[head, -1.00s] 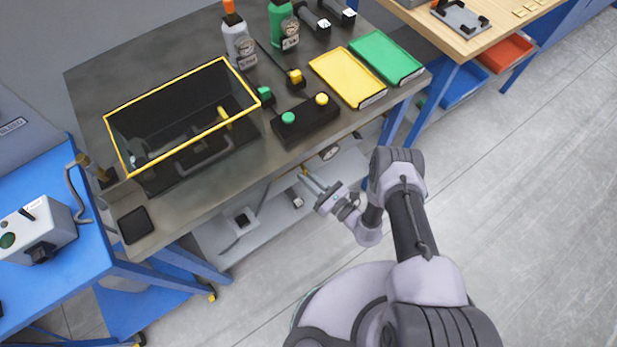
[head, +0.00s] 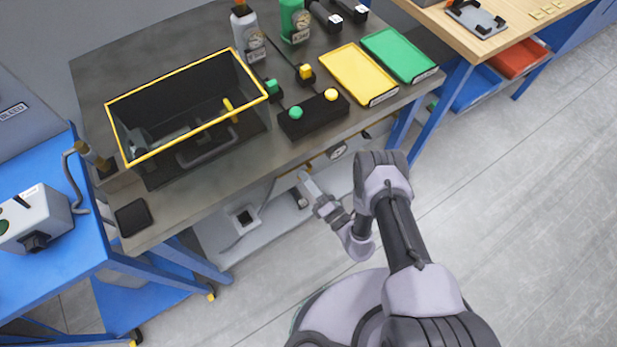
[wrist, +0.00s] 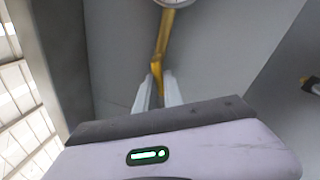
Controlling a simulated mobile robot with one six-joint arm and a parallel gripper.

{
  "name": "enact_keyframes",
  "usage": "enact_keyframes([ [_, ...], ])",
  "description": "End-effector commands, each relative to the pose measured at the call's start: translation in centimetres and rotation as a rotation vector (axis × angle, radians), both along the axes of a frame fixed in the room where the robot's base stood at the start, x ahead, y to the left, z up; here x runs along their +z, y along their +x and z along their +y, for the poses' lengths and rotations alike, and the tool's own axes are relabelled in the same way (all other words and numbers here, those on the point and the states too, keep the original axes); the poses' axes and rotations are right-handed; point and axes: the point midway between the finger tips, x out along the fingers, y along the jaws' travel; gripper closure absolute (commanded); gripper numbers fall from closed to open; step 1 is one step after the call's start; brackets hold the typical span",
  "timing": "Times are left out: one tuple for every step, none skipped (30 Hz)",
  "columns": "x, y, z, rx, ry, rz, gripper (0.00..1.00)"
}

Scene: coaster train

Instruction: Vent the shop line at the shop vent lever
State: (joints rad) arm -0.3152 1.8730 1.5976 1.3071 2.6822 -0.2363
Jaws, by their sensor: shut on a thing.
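The shop vent lever (wrist: 160,52) is a yellow bar under a round gauge (wrist: 175,2) in the wrist view. Its lower end lies between the fingers of my gripper (wrist: 158,95). My gripper is shut on the lever's lower end. In the head view my gripper (head: 304,180) reaches in below the bench's front edge. There the lever is mostly hidden, and the gauge (head: 337,151) shows under the bench edge.
The dark workbench (head: 180,205) overhangs my gripper. On it stand a yellow-rimmed clear box (head: 205,123), a black two-button box (head: 330,118), and yellow (head: 350,75) and green (head: 400,55) trays. The floor to the right is clear.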

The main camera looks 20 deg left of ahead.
Motion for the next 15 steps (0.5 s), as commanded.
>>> enact_keyframes([
  [0.1, -0.2, 0.1, 0.002, 0.024, 0.032, 1.0],
  [0.2, -0.2, 0.1, 0.002, 0.043, 0.053, 1.0],
  [0.4, -0.3, 0.1, 0.002, 0.065, 0.079, 1.0],
  [0.4, -0.3, 0.1, 0.002, 0.081, 0.099, 1.0],
  [0.5, -0.3, 0.2, 0.002, 0.097, 0.117, 1.0],
  [0.6, -0.3, 0.2, 0.002, 0.118, 0.141, 1.0],
  [0.7, -0.4, 0.2, 0.003, 0.132, 0.158, 1.0],
  [0.8, -0.4, 0.2, 0.002, 0.147, 0.174, 1.0],
  [0.9, -0.4, 0.2, 0.001, 0.165, 0.196, 1.0],
  [1.0, -0.4, 0.2, 0.002, 0.177, 0.21, 1.0],
  [1.0, -0.4, 0.3, 0.002, 0.189, 0.225, 1.0],
  [1.1, -0.4, 0.2, 0.001, 0.205, 0.244, 1.0],
  [1.1, -0.4, 0.3, 0.0, 0.215, 0.256, 1.0],
  [1.2, -0.4, 0.3, 0.001, 0.226, 0.267, 1.0],
  [1.2, -0.4, 0.3, 0.001, 0.237, 0.281, 1.0],
])
